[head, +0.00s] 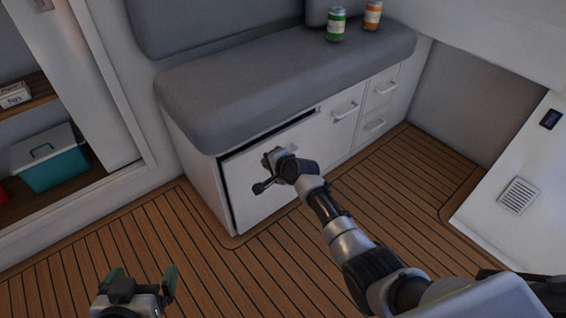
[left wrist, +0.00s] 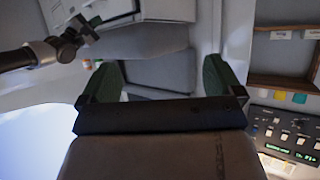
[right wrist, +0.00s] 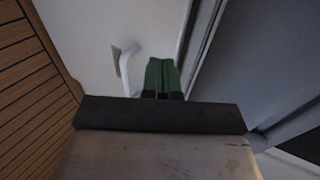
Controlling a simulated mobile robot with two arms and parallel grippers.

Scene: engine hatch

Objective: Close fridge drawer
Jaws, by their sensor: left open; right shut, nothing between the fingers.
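The fridge drawer (head: 258,208) has a large white front under the left part of the grey bench. A dark gap shows along its top and left edges, so it stands slightly out. My right gripper (head: 272,158) is at the upper part of this front. In the right wrist view its green fingers (right wrist: 162,76) are shut and empty, close to the white panel beside a dark gap. A pale handle (right wrist: 127,70) is left of them; I cannot tell whether the fingers touch the panel. My left gripper (head: 142,277) is open and empty above the floor, away from the drawer.
The bench cushion (head: 280,82) overhangs the drawer and holds a green can (head: 336,25) and an orange can (head: 372,14). Smaller handled fronts (head: 377,105) are to the right. A teal cooler (head: 50,168) stands at left. The plank floor (head: 200,262) before the drawer is clear.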

